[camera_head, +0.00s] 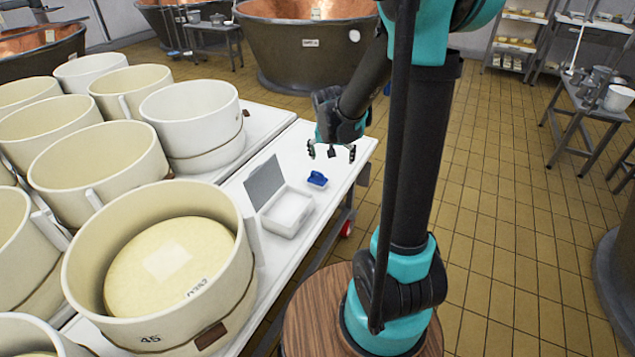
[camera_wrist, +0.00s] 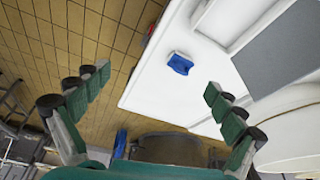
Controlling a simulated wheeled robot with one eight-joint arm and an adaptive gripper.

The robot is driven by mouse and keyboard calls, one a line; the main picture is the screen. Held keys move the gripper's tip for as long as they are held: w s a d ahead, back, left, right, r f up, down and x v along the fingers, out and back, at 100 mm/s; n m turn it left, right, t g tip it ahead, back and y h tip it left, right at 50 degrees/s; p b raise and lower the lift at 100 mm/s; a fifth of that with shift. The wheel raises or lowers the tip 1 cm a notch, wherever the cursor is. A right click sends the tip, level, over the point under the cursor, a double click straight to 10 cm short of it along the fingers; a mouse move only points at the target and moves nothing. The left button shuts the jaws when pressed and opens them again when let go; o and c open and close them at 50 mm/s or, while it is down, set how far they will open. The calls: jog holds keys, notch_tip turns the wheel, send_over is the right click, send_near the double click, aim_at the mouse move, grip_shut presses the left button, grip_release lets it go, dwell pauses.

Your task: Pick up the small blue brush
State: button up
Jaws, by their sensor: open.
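The small blue brush (camera_head: 317,179) lies on the white table (camera_head: 340,160), near its right edge in the head view. In the wrist view the blue brush (camera_wrist: 180,63) lies on the white surface, beyond the fingertips and between their lines. My gripper (camera_head: 332,152) is above the table, a little behind and above the brush in the head view. Its fingers (camera_wrist: 158,80) are spread wide with nothing between them. It does not touch the brush.
An open white box (camera_head: 287,213) with a raised grey lid (camera_head: 264,182) stands left of the brush. Several large cream cheese moulds (camera_head: 150,265) fill the table's left side. Copper vats (camera_head: 300,45) stand behind.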

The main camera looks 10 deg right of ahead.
jog(key=w+a+f+m+h, duration=0.1)
jog(key=w+a+f+m, duration=0.1)
jog(key=w+f, duration=0.35)
jog(key=w+a+f+m, duration=0.1)
jog(key=w+a+f, duration=0.15)
jog(key=w, duration=0.65)
send_near(317, 173)
jog(key=x, duration=0.6)
jog(key=shift+w+d+f, duration=0.1)
jog(key=shift+w+d, duration=0.05)
jog(key=shift+d, duration=0.1)
jog(key=shift+a+x, duration=0.1)
jog(key=shift+x, duration=1.2)
jog(key=shift+a+x, duration=0.15)
jog(key=shift+x, duration=1.2)
jog(key=shift+f, duration=0.1)
jog(key=shift+c, duration=0.4)
jog(key=c, duration=1.3)
jog(key=shift+c, duration=0.2)
jog(key=shift+r, duration=0.2)
